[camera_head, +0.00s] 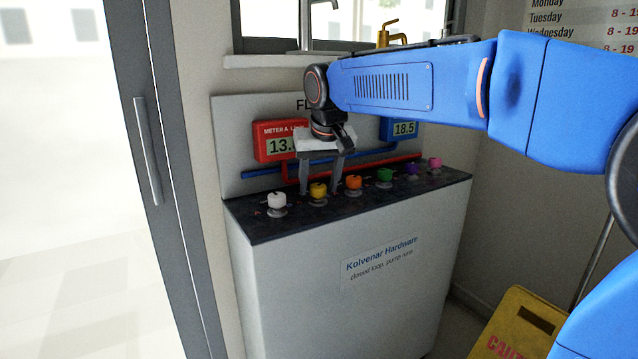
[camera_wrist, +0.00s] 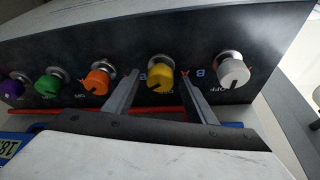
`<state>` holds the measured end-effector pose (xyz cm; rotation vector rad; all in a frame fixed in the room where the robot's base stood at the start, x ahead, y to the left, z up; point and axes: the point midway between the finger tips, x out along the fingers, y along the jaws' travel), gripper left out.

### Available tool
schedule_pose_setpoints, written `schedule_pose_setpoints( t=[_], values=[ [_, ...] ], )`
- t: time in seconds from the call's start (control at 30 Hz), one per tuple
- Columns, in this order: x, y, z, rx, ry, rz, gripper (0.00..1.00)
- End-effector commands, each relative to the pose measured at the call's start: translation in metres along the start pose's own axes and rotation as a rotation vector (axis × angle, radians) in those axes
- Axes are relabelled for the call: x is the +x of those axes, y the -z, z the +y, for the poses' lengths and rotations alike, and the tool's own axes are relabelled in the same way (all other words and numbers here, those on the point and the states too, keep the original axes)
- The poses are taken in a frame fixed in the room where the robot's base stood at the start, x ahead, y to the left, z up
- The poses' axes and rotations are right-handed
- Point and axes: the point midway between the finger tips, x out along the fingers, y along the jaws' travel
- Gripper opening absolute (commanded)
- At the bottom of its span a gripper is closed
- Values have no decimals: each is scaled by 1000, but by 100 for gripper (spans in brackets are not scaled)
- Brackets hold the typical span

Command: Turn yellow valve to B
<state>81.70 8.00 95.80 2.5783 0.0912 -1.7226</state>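The yellow valve (camera_head: 318,190) is a round knob on the dark top of the white cabinet, second from the left in the head view. In the wrist view, the yellow valve (camera_wrist: 160,74) lies between my two fingers, with a blue letter beside it on the left and a red letter on the right. Its dark pointer mark appears to face the lower side, near small white lettering. My gripper (camera_head: 320,184) is open above the panel, with one finger on each side of the valve. In the wrist view, my gripper (camera_wrist: 158,88) shows gaps between fingers and knob.
A white knob (camera_head: 277,201) stands left of the yellow one, and an orange knob (camera_head: 353,183) stands close on its right. Green (camera_head: 385,176), purple and pink knobs follow. Behind are a red meter (camera_head: 275,142), a blue meter (camera_head: 404,128) and pipes. A yellow caution sign (camera_head: 515,325) stands lower right.

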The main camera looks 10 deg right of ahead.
Motion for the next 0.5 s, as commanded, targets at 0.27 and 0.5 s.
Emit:
schedule_pose_setpoints(
  t=[0.27, 0.5],
  values=[
    [-8, 0, 0, 0, 0, 1, 51],
    [-47, 1, 0, -1, 1, 3, 51]
  ],
)
